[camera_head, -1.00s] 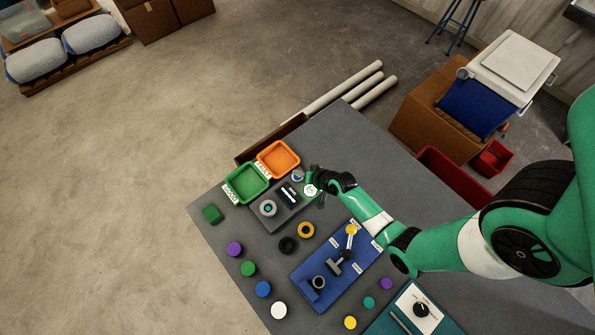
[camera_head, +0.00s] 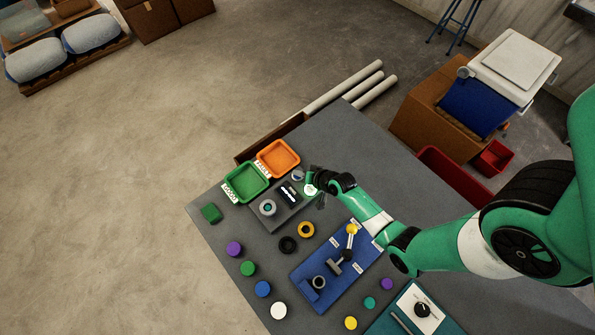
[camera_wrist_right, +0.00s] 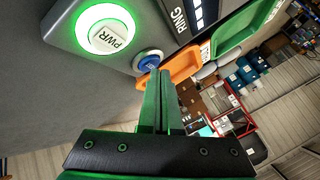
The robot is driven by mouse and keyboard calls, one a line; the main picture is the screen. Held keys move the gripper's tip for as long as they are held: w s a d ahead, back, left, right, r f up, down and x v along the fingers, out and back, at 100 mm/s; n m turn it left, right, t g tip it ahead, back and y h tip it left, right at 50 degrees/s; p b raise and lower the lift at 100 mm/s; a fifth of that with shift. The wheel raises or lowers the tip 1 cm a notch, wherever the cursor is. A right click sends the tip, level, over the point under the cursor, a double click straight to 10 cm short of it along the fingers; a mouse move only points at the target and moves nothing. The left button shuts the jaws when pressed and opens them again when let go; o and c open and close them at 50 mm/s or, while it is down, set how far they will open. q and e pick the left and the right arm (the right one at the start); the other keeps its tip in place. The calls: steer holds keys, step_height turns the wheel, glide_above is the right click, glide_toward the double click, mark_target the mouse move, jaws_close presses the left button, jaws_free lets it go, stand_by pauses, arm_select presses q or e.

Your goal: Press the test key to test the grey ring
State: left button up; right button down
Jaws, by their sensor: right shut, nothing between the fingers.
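The grey ring (camera_head: 268,208) lies on the left part of the dark grey tester (camera_head: 282,217). The tester's small display (camera_head: 289,194) shows a row of bright marks, also partly seen in the wrist view (camera_wrist_right: 198,14). A round blue key (camera_head: 298,175) is at the tester's far end; it also shows in the wrist view (camera_wrist_right: 148,61). A white PWR button (camera_wrist_right: 112,38) with a glowing green rim is beside it. My right gripper (camera_wrist_right: 161,76) is shut and empty, its fingertips close to the blue key; I cannot tell whether they touch it. My left gripper is out of view.
A green GOOD tray (camera_head: 246,199) and an orange FAULTY tray (camera_head: 279,173) stand behind the tester. A black ring (camera_head: 288,245) and a yellow ring (camera_head: 306,230) lie in front. A blue board (camera_head: 311,266) with fixtures and several coloured caps fill the near table.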

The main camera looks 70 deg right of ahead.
steer(key=shift+f+b, duration=0.3)
steer(key=shift+f, duration=0.1)
steer(key=shift+r, duration=0.15)
stand_by(0.4)
steer(key=shift+r+p, duration=0.75)
steer(key=shift+p, duration=0.15)
step_height(320, 180, up, 5)
steer(key=p, duration=0.5)
stand_by(0.4)
